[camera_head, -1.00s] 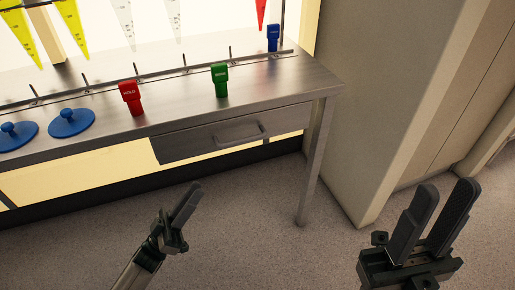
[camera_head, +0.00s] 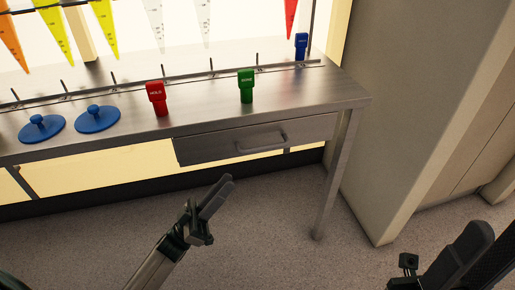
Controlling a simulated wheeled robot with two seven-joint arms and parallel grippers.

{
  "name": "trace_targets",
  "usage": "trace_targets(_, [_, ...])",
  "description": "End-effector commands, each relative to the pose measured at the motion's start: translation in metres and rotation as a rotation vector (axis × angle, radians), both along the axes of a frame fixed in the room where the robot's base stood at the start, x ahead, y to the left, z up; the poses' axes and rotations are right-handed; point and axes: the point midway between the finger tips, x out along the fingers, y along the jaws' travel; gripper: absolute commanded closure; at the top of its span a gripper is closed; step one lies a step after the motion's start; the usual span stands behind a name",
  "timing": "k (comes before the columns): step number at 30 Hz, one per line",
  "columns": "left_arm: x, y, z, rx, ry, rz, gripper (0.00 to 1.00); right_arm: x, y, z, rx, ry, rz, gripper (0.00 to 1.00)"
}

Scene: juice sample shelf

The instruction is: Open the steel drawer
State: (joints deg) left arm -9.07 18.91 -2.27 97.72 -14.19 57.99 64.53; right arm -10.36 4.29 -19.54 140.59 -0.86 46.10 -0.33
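The steel drawer (camera_head: 210,148) sits shut under the right part of the steel table, its front level with the table's edge. Its bar handle (camera_head: 262,144) is on the drawer front. My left gripper (camera_head: 218,192) is below and in front of the drawer, apart from the handle, pointing up and to the right. Its fingers show nearly edge-on, so their gap is hard to judge; nothing shows in them. My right gripper (camera_head: 480,258) is at the lower right corner, partly cut off. Its fingers look slightly apart, with nothing seen between them.
The steel table (camera_head: 210,122) carries a red block (camera_head: 156,98), a green block (camera_head: 246,85), a blue block (camera_head: 301,46) and two blue knobbed lids (camera_head: 97,119). A table leg (camera_head: 335,180) and a beige pillar (camera_head: 385,130) stand right. Clear floor lies in front.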

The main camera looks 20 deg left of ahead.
Motion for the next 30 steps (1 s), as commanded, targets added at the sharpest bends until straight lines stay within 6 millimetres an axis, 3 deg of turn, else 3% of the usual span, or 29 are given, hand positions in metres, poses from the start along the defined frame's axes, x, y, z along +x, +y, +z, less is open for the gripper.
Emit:
trace_targets(18, [0.056, -0.054, 0.076, -0.001, -0.003, 0.000, 0.84, -0.001, 0.001, 0.005, 0.007, -0.026, 0.010, 0.69])
trace_targets(30, [0.070, -0.066, 0.092, 0.000, 0.001, 0.001, 0.84, -0.001, 0.002, 0.005, 0.012, -0.027, 0.016, 0.69])
